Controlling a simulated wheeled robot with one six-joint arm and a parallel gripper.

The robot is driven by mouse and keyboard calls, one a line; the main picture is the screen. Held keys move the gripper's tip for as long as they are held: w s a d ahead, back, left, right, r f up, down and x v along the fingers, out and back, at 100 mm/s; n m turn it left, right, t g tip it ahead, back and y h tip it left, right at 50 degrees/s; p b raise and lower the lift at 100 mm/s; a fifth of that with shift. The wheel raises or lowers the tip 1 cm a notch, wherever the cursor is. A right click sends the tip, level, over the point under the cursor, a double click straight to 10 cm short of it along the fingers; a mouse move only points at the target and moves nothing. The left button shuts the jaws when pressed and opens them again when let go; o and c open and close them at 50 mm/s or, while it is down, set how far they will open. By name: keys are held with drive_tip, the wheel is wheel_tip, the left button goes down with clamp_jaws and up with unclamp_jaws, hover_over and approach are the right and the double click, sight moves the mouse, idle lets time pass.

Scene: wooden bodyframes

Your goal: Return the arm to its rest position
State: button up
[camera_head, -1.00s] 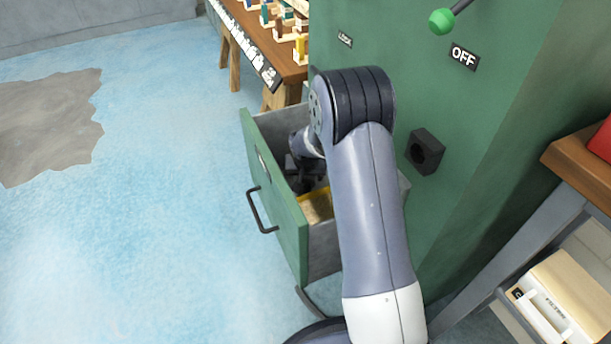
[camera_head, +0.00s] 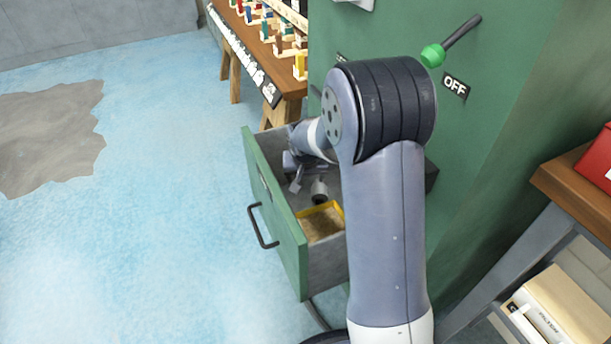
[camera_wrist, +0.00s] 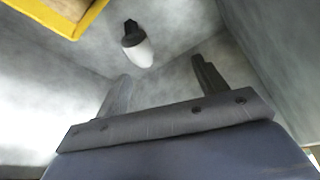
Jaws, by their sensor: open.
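My arm reaches from the bottom of the head view up and over into an open green drawer (camera_head: 273,205). My gripper (camera_head: 296,183) is at the drawer's back part, partly hidden by my own wrist. In the wrist view my gripper (camera_wrist: 160,82) has its two fingers spread wide apart with nothing between them. A small bulb-like thing with a dark base and white end (camera_wrist: 139,50) lies in the drawer beyond the fingers; it also shows in the head view (camera_head: 319,190).
The drawer sticks out of a green cabinet (camera_head: 490,150) with a green-knobbed lever (camera_head: 433,54) and an OFF label. A wooden table (camera_head: 262,62) with colourful pieces stands behind. A wooden shelf (camera_head: 560,180) is at right. Blue floor at left is clear.

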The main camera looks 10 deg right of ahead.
drive_tip(key=b+x, duration=0.2)
drive_tip(key=x, duration=0.6)
drive_tip(key=shift+w+f, duration=0.1)
drive_tip(key=shift+f, duration=0.1)
